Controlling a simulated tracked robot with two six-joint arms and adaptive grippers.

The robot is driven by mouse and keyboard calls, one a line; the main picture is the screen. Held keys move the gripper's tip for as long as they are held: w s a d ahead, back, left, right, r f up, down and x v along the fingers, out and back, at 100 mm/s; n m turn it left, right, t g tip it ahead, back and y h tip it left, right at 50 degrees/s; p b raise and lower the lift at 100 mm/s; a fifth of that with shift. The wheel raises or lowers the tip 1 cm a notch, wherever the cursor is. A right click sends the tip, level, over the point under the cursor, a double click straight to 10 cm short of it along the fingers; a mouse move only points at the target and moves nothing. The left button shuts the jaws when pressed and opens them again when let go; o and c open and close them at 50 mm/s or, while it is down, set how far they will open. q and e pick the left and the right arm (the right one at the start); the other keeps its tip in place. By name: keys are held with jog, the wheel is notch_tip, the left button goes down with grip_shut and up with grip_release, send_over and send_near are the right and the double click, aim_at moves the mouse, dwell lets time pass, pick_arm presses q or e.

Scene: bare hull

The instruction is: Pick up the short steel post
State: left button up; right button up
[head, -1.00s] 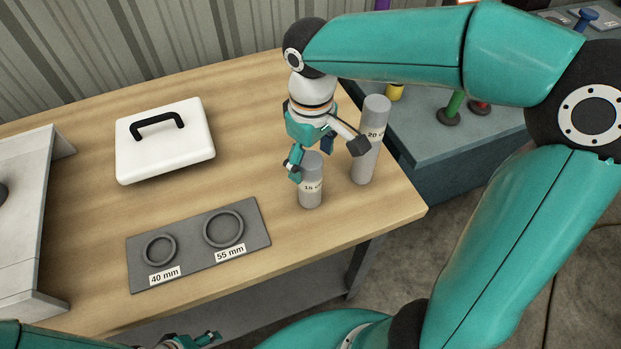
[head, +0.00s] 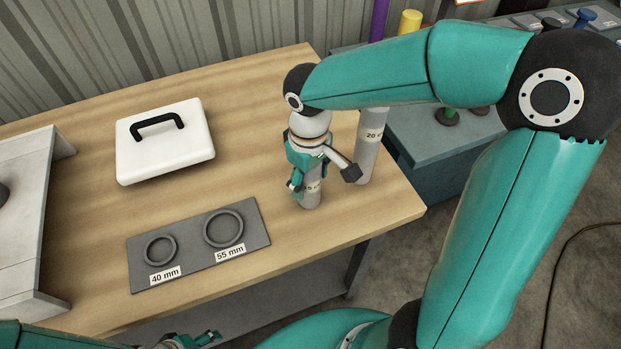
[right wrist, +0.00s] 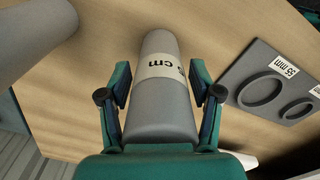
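The short steel post (head: 312,200) is a grey cylinder with a white label, standing upright on the wooden table; its upper part is hidden by my right gripper (head: 322,180) in the head view. In the right wrist view the short post (right wrist: 160,105) stands between the fingers of the right gripper (right wrist: 160,98). The fingers are open on either side of it, with narrow gaps showing. The taller post (head: 368,150), labelled 20, stands close to the right of the gripper; it also shows in the right wrist view (right wrist: 30,35). My left gripper (head: 195,340) is partly cut off at the bottom edge.
A grey plate (head: 186,255) with rings marked 40 mm and 55 mm lies front left of the posts. A white case (head: 165,155) with a black handle is further back. A grey metal housing (head: 25,230) stands at left. The table between is clear.

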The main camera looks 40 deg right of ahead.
jog(key=c, duration=0.8)
jog(key=shift+r, duration=0.1)
jog(key=shift+c, duration=0.3)
notch_tip(320, 180, up, 20)
jog(key=shift+p, duration=0.6)
